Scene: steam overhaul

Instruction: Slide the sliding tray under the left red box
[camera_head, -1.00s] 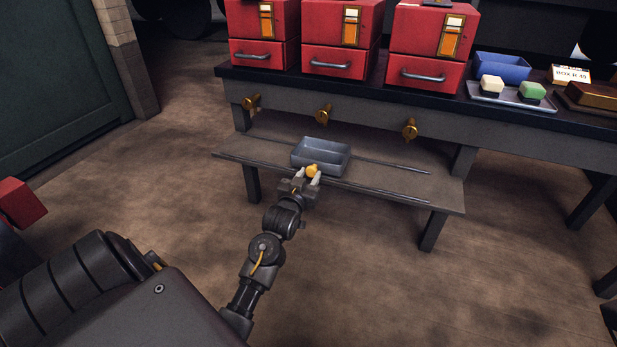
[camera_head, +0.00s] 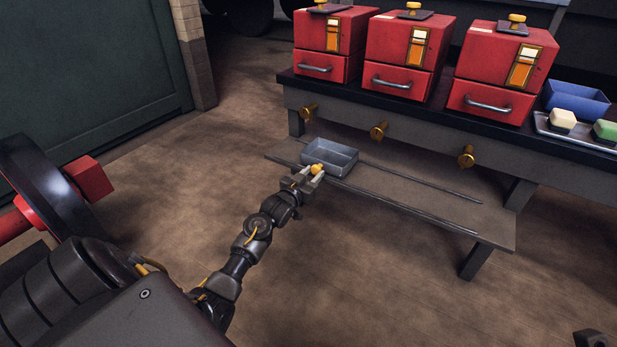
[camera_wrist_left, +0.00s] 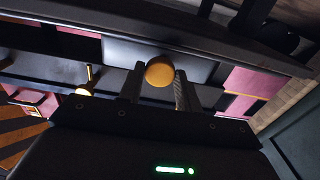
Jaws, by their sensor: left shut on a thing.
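The left red box (camera_head: 322,66) stands on the bench above, with a middle red box (camera_head: 401,81) and a right red box (camera_head: 492,101). The tray is below and slightly right of the left brass spout (camera_head: 308,111) in the picture.
The middle brass spout (camera_head: 379,131) and right brass spout (camera_head: 467,157) stick out of the bench front. The rails (camera_head: 420,205) are clear right of the tray. A blue bin (camera_head: 577,101) and small blocks are on the bench at right. Floor in front is open.

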